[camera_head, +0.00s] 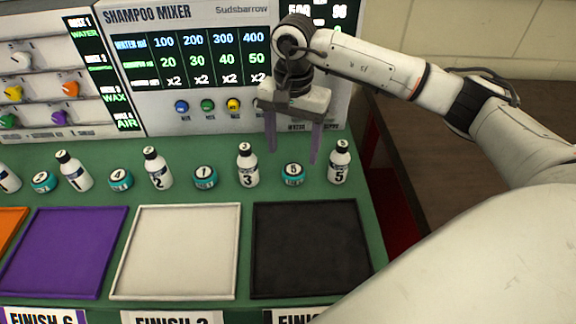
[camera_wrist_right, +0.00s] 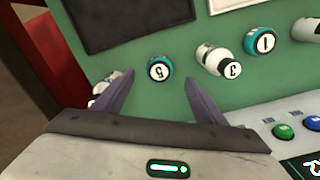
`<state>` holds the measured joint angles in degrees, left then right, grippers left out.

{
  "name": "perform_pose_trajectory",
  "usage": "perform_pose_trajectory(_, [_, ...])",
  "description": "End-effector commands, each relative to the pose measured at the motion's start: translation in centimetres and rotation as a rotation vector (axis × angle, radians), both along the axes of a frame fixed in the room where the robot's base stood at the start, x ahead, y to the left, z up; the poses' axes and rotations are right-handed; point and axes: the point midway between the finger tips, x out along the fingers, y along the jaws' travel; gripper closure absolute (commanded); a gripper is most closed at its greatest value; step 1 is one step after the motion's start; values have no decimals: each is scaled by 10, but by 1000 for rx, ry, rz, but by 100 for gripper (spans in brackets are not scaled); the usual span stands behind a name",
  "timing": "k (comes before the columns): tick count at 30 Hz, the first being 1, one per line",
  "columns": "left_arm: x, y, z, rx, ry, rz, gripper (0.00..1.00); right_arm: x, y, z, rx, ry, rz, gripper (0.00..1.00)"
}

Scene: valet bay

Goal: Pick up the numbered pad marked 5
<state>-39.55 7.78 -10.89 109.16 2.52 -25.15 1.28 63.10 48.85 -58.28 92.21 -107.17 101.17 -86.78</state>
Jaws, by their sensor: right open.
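The pad marked 5 (camera_head: 293,174) is a small round teal puck with a white numbered top. It sits on the green bench between the bottles marked 3 (camera_head: 247,166) and 5 (camera_head: 339,163). In the right wrist view the pad (camera_wrist_right: 160,68) lies just past the fingertips, roughly centred between them. My right gripper (camera_head: 293,157) is open and empty, its purple fingers pointing down above and behind the pad. The fingers also show in the right wrist view (camera_wrist_right: 159,80). No contact with the pad is visible. My left gripper is not in view.
Pads marked 1 (camera_head: 205,177) and 4 (camera_head: 120,180) stand in the same row with several bottles. Black (camera_head: 312,203), white (camera_head: 180,207) and purple (camera_head: 70,209) trays lie in front. The shampoo mixer panel (camera_head: 190,120) rises behind the row.

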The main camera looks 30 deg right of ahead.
Motion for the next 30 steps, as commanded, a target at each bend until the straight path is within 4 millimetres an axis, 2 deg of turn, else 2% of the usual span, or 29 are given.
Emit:
perform_pose_trajectory(8, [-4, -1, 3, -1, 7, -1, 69, 0, -1, -25, 0, 2, -1, 35])
perform_pose_trajectory(16, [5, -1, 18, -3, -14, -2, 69, 2, -5, -62, 2, 1, 0, 35])
perform_pose_trajectory(25, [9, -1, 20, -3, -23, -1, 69, 3, -5, -68, 0, -2, 1, 35])
perform_pose_trajectory(26, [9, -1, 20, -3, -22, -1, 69, 3, -5, -68, 0, -2, 1, 38])
perform_pose_trajectory(30, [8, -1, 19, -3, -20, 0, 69, 3, -5, -68, 0, -2, 0, 62])
